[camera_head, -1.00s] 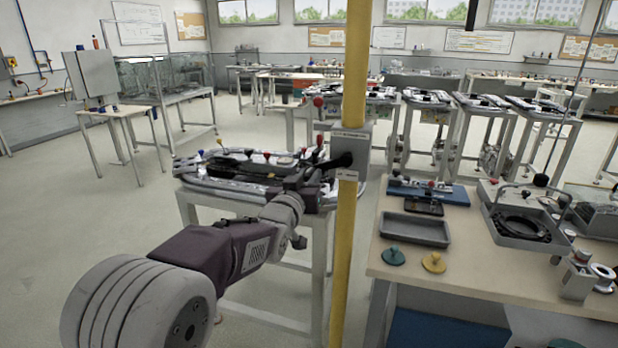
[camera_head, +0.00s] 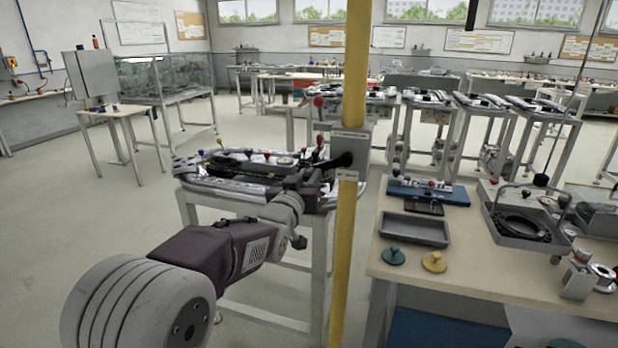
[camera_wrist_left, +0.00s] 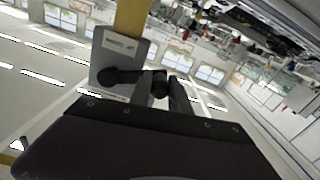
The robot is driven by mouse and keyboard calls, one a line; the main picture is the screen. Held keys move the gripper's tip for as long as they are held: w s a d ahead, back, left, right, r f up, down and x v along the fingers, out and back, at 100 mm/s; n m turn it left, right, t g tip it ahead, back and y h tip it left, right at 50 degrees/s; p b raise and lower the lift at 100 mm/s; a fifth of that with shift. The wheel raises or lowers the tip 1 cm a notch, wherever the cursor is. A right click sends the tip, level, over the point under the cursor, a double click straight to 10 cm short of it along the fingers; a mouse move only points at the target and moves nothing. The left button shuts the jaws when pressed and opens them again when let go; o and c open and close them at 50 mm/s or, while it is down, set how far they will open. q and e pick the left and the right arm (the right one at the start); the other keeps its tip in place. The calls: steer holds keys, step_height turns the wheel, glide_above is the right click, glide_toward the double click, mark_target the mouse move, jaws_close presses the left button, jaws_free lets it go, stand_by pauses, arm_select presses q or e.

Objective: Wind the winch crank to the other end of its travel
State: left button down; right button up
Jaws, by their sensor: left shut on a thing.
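The winch is a grey box (camera_head: 350,148) fixed to an upright yellow post (camera_head: 347,235). Its black crank (camera_head: 342,160) shows at the box's left side. In the left wrist view the grey winch plate (camera_wrist_left: 133,52) faces me, and the dark crank arm (camera_wrist_left: 130,76) runs sideways from its round hub to a knob near the middle. My left gripper (camera_head: 320,174) reaches in from the lower left and is shut on the crank's handle end. In the left wrist view my gripper's dark housing (camera_wrist_left: 150,145) hides most of the grip. My right gripper is not in view.
A table with a board of coloured knobs (camera_head: 240,168) stands behind my left arm. A workbench (camera_head: 480,270) with a grey tray (camera_head: 414,229) and fittings stands right of the post. Open floor (camera_head: 90,220) lies to the left.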

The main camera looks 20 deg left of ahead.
arm_select(q)
steer(key=shift+a+r+m, duration=0.1)
steer(key=shift+r+m, duration=0.25)
steer(key=shift+m, duration=0.05)
stand_by(0.6)
